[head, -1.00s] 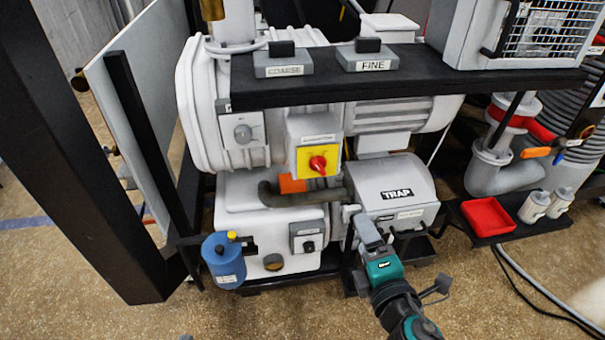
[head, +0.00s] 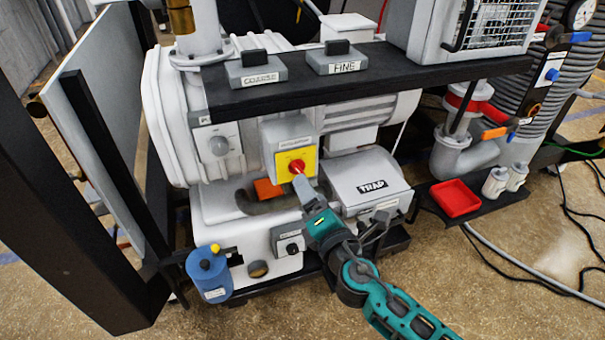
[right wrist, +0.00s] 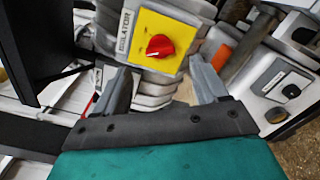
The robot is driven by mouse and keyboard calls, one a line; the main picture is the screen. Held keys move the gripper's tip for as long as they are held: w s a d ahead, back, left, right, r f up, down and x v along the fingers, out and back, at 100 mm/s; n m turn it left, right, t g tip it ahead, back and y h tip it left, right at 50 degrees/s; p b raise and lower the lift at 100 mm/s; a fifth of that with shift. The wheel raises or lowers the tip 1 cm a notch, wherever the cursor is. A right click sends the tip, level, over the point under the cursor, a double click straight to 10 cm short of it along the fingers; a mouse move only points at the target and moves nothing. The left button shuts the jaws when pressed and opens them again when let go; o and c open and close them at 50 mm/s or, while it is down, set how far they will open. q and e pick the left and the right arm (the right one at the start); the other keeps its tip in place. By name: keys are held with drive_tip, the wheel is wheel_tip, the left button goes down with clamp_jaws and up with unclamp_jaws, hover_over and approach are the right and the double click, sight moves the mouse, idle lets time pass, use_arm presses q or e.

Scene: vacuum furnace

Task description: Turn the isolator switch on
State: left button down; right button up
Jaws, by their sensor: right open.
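The isolator switch is a red rotary knob (head: 297,166) on a yellow plate (head: 284,159), fixed to a grey box on the front of the pump. In the right wrist view the red knob (right wrist: 160,46) sits on the yellow plate (right wrist: 145,25), with a white mark on it and an "ISOLATOR" label beside it. My right gripper (head: 302,184) is just in front of the knob, slightly below it in the head view. In the right wrist view its two fingers (right wrist: 160,85) are apart with nothing between them, and the knob lies beyond them. My left gripper is out of view.
A black shelf (head: 300,92) with COARSE (head: 255,70) and FINE (head: 337,58) boxes overhangs the switch. The TRAP box (head: 368,182) is right of my gripper. An orange piece (head: 267,189) sits below left of the switch. A red tray (head: 455,198) is at right.

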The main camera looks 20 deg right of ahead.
sight(298, 169)
drive_tip(key=w, duration=0.5)
drive_tip(key=shift+w+a, duration=0.15)
drive_tip(key=shift+w, duration=0.25)
drive_tip(key=c, duration=1.1)
